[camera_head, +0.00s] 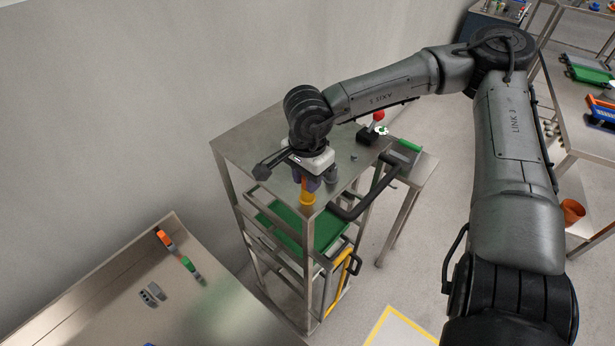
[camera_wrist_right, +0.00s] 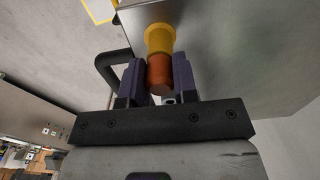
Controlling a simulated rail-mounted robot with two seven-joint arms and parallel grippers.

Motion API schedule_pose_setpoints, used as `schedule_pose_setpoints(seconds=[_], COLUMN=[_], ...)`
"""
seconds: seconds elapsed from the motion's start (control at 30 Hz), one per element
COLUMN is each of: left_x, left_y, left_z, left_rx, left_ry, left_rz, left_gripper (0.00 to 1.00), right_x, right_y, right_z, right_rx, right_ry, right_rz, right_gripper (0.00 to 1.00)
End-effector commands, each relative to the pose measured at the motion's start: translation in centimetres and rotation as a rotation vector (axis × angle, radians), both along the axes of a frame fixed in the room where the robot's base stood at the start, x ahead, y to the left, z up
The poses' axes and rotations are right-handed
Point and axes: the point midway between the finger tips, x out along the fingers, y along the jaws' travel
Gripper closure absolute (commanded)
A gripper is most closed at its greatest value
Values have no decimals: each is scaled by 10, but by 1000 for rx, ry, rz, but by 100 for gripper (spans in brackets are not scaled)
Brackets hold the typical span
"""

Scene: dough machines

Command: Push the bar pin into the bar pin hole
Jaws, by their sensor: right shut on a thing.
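My right gripper (camera_head: 305,180) is at the near corner of the metal rack's top (camera_head: 255,142). In the right wrist view its two purple fingers (camera_wrist_right: 160,75) are shut on an orange cylinder, which I take to be the bar pin (camera_wrist_right: 160,78). A yellow collar (camera_wrist_right: 159,38) sits at the cylinder's far end, against the rack's corner; it also shows in the head view (camera_head: 307,198) just below the fingers. I cannot tell how deep the pin sits. The bar pin hole is hidden. My left gripper is out of view.
A black bar handle (camera_head: 365,200) runs beside the rack's corner. A red-knobbed lever (camera_head: 378,116) stands at the rack top's far end. A green tray (camera_head: 290,228) is on the shelf below. A workbench (camera_head: 150,300) with small parts is at lower left.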

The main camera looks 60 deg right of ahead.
Motion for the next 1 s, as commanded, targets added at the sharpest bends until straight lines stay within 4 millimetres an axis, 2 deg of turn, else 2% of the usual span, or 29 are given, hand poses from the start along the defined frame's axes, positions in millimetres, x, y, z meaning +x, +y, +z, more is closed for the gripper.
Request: schedule_pose_setpoints(seconds=[0.4, 0.43, 0.73, 0.9, 1.0], left_x=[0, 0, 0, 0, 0], left_y=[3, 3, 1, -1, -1], left_z=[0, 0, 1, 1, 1], left_rx=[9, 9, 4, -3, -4], left_ry=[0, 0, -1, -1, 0], left_rz=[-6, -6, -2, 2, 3], left_gripper=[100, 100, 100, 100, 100], right_x=[0, 0, 0, 0, 0], right_y=[0, 0, 0, 0, 0], right_z=[0, 0, 0, 0, 0], right_rx=[0, 0, 0, 0, 0], right_ry=[1, 0, 1, 1, 1], right_rz=[0, 0, 0, 0, 0], right_gripper=[100, 72, 43, 42, 33])
